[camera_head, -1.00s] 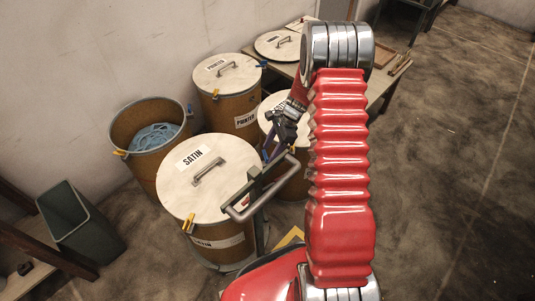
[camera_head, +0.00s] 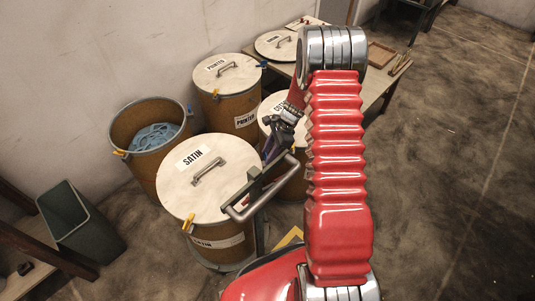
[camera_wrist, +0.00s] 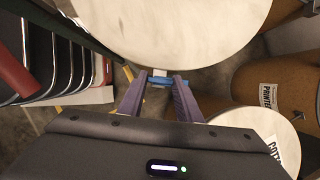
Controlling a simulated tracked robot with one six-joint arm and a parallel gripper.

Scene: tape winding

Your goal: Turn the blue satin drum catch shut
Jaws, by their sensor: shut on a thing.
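The satin drum, with its white lid (camera_head: 208,178) lettered SATIN, stands at the centre-left of the head view. The lid's rim also fills the top of the wrist view (camera_wrist: 180,25). The blue catch (camera_wrist: 165,82) sits at this rim, a small bar lying crosswise between my purple fingertips. My gripper (camera_wrist: 161,84) is shut on the blue catch. In the head view my gripper (camera_head: 268,158) is at the drum's right edge, where the catch itself cannot be made out. A yellow catch (camera_head: 188,222) is on the drum's front side.
A grey bar handle (camera_head: 262,190) stands close in front of my gripper. A printed drum (camera_head: 228,85), a cotton drum (camera_head: 270,106) and an open drum with blue material (camera_head: 150,125) crowd around. A green bin (camera_head: 80,225) is at left. The floor at right is clear.

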